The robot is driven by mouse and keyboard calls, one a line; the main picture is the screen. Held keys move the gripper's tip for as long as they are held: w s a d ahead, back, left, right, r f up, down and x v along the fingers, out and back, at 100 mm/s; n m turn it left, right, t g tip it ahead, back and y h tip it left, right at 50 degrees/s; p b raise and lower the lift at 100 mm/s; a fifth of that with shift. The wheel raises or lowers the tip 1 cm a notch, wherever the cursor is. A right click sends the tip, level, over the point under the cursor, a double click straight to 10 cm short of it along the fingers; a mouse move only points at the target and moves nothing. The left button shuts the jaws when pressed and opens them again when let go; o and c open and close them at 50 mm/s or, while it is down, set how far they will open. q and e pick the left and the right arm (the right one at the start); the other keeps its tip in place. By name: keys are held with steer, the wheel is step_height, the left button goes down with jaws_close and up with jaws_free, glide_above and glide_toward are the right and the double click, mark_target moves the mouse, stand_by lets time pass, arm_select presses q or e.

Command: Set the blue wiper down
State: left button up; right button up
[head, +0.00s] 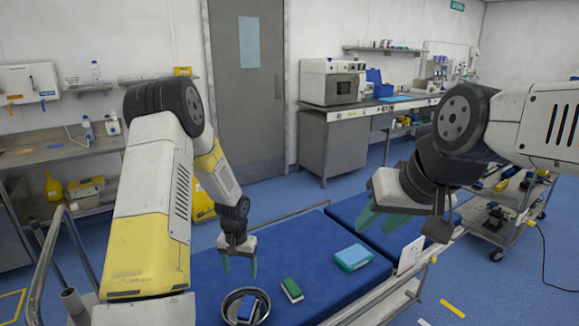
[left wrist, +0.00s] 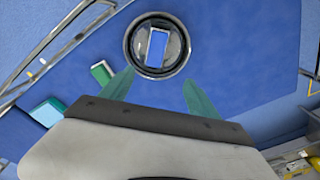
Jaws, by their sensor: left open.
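The blue wiper (head: 247,308) is a blue block with a pale edge, lying inside a round metal bowl (head: 264,296) on the blue operating table. In the left wrist view, the wiper (left wrist: 157,46) lies in the bowl (left wrist: 130,46), ahead of my fingertips. My left gripper (head: 239,268) points down over the table, behind the bowl in the head view. Its teal fingers (left wrist: 158,82) are spread and hold nothing. My right gripper (head: 381,219) is raised over the right part of the table, with its teal fingers apart and nothing seen between them.
A green block (head: 292,289) lies right of the bowl. A light-blue and teal box (head: 353,257) lies further right. Metal rails edge the operating table (head: 300,240). A cart (head: 510,195) stands at the right. The table surface behind the green block is clear.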

arm_select(q)
steer(key=s+r+t, duration=0.1)
steer(key=s+r, duration=0.2)
steer(key=r, duration=0.8)
steer(key=s+r+t, duration=0.1)
steer(key=s+r, duration=0.2)
steer(key=r, duration=0.9)
steer(key=s+d+r+t+h, duration=0.1)
steer(key=s+r, duration=0.5)
steer(key=s, duration=0.3)
steer(key=s+d+r+n+t+h, duration=0.1)
steer(key=s+d+r+t, duration=0.1)
steer(key=s+r, duration=0.4)
steer(key=s, duration=0.3)
steer(key=shift+s+r, duration=0.4)
